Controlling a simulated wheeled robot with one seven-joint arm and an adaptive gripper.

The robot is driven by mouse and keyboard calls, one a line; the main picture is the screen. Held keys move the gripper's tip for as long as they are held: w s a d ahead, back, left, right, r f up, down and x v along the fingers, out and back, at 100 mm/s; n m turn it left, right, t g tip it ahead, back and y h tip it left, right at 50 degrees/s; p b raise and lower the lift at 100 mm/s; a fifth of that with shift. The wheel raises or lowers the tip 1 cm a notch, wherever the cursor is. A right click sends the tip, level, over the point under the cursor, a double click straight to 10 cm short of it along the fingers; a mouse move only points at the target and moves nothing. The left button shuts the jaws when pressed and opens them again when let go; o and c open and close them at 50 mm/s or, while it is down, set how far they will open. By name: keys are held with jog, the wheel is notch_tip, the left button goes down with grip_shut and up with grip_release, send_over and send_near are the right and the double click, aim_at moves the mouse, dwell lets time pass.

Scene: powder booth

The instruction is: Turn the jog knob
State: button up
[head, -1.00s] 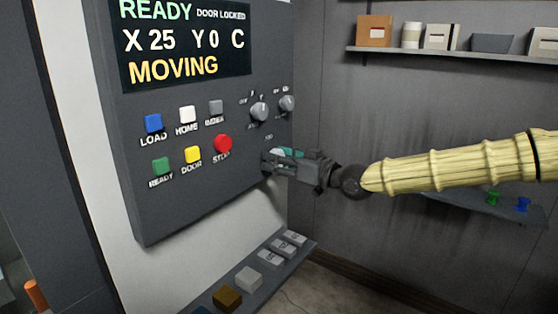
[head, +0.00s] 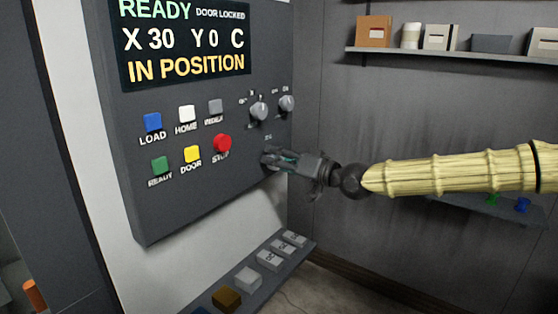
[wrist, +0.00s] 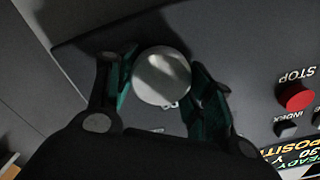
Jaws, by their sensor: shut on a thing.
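The jog knob (wrist: 162,76) is a round grey-silver knob on the lower right of the dark control panel (head: 190,205). In the wrist view it sits between the two teal-padded fingers of my gripper (wrist: 160,90), which is shut on it. In the head view my gripper (head: 274,158) reaches the panel from the right, and its fingers mostly hide the knob. The screen (head: 185,45) reads READY, DOOR LOCKED, X 30, Y 0, C and IN POSITION.
Two other knobs (head: 259,111) (head: 287,103) sit just above my gripper. The red STOP button (head: 222,143) is close to its left. A ledge with several blocks (head: 248,279) lies below, and a shelf (head: 450,54) hangs at upper right.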

jog(key=o, duration=1)
jog(key=shift+d, duration=0.1)
jog(key=shift+o, duration=0.2)
jog(key=v, duration=1.2)
jog(key=shift+f, duration=0.1)
